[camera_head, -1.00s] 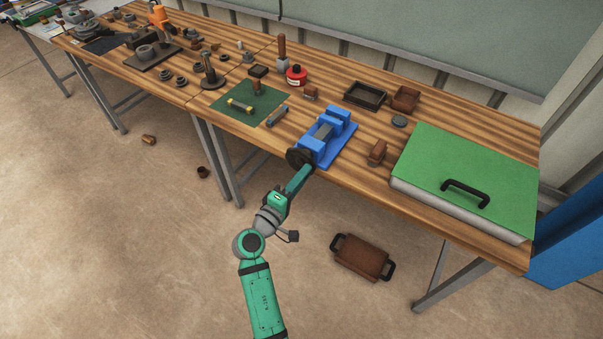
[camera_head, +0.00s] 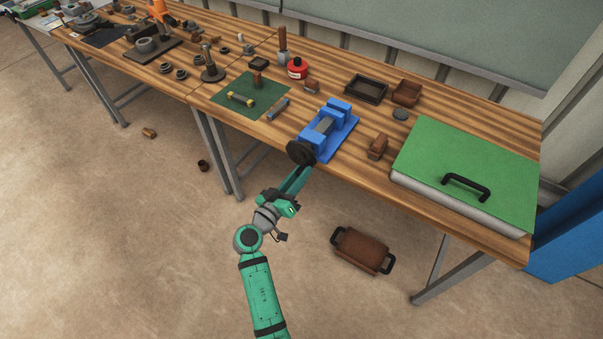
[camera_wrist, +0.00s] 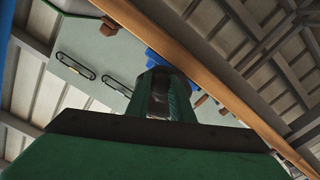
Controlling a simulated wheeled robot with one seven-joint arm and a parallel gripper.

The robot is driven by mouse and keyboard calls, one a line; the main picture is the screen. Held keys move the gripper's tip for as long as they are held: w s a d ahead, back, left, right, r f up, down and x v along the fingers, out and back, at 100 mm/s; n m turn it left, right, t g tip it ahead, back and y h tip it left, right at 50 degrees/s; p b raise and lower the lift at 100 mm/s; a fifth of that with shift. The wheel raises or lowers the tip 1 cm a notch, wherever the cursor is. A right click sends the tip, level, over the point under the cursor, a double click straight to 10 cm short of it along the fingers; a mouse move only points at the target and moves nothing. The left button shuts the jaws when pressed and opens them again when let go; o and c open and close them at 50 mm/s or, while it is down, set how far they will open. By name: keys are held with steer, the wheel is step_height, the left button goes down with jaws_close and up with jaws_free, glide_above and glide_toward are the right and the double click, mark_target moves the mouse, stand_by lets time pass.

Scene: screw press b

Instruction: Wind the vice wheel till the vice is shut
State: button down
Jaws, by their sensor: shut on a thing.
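The blue vice (camera_head: 342,134) stands on its blue base at the front edge of the wooden bench. A grey stretch (camera_head: 325,125) shows between its front and rear blocks, so they stand apart. Its dark round wheel (camera_head: 299,151) faces off the bench's front edge. My gripper (camera_head: 307,168) reaches up from below and is shut at the wheel's lower right rim; the exact grip is too small to see there. In the wrist view, my gripper (camera_wrist: 160,85) has a dark piece between its green fingers, with part of the blue vice (camera_wrist: 154,57) beyond.
A wooden block (camera_head: 378,147) and a large green-topped box (camera_head: 465,170) are right of the vice. A green mat (camera_head: 245,107) with small parts lies left. A brown tray with black handles (camera_head: 362,250) is on the floor below.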

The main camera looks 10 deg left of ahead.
steer(key=shift+w+a+f+m, duration=0.1)
steer(key=shift+a+f+m, duration=0.15)
steer(key=shift+m, duration=0.45)
steer(key=shift+a+f+m, duration=0.1)
steer(key=shift+a+m, duration=0.1)
steer(key=shift+m, duration=0.5)
steer(key=c, duration=1.6)
jaws_free()
steer(key=shift+o, duration=0.2)
steer(key=v, duration=1)
steer(key=shift+s, duration=0.4)
steer(key=shift+a, duration=0.15)
